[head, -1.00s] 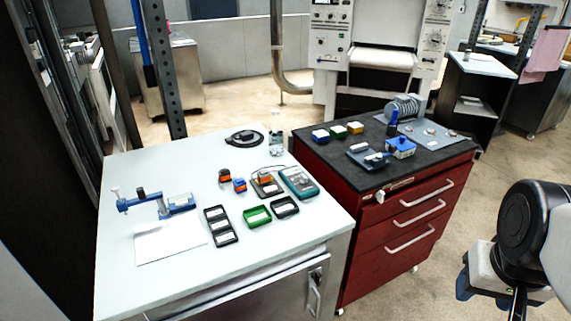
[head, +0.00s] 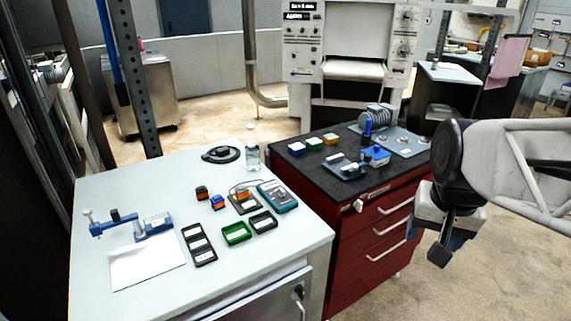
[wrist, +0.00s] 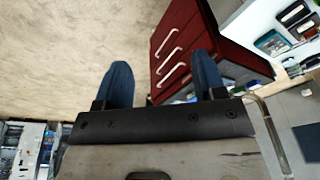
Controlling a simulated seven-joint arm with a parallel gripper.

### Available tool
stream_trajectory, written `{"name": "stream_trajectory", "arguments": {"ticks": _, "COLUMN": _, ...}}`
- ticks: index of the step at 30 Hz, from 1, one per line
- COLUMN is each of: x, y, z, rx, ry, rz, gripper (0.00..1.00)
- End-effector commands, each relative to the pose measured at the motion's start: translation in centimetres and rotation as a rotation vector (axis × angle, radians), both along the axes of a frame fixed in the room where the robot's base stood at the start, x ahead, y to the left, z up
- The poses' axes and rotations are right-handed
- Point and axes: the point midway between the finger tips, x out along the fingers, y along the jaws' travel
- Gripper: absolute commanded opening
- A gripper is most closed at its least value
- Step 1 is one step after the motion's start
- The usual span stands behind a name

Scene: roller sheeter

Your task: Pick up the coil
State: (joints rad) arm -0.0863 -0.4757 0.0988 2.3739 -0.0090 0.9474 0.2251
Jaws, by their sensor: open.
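A grey ribbed roll that looks like a coil (head: 376,117) sits at the back of the dark top of the red drawer cabinet. A flat black ring (head: 221,154) lies on the pale table; I cannot tell whether it is wound cable. My gripper (head: 441,248) hangs in the air to the right of the red cabinet, in front of its drawers and away from both. In the wrist view my gripper (wrist: 162,82) is open, with two blue fingers spread and nothing between them. The coil cannot be made out in the wrist view.
The red cabinet (head: 350,262) also bears small coloured boxes (head: 313,144), a blue device (head: 376,155) and a grey plate (head: 408,143). The pale table (head: 225,285) holds trays, a meter (head: 277,196) and a jar (head: 252,157). A large machine (head: 345,50) stands behind.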

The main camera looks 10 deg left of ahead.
Motion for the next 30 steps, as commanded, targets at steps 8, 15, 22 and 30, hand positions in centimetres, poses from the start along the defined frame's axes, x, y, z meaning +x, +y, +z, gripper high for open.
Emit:
{"name": "stream_trajectory", "arguments": {"ticks": 8, "x": 6.7, "y": 3.7, "z": 0.9, "rx": 0.024, "ry": 0.029, "rz": -0.074, "gripper": 0.64}}
{"name": "stream_trajectory", "arguments": {"ticks": 15, "x": 12.2, "y": 7.5, "z": 1.0, "rx": 0.041, "ry": 0.051, "rz": -0.14, "gripper": 0.64}}
{"name": "stream_trajectory", "arguments": {"ticks": 22, "x": 17.2, "y": 11.8, "z": 0.3, "rx": 0.053, "ry": 0.074, "rz": -0.205, "gripper": 0.64}}
{"name": "stream_trajectory", "arguments": {"ticks": 30, "x": 22.6, "y": 17.5, "z": -1.2, "rx": 0.063, "ry": 0.1, "rz": -0.281, "gripper": 0.64}}
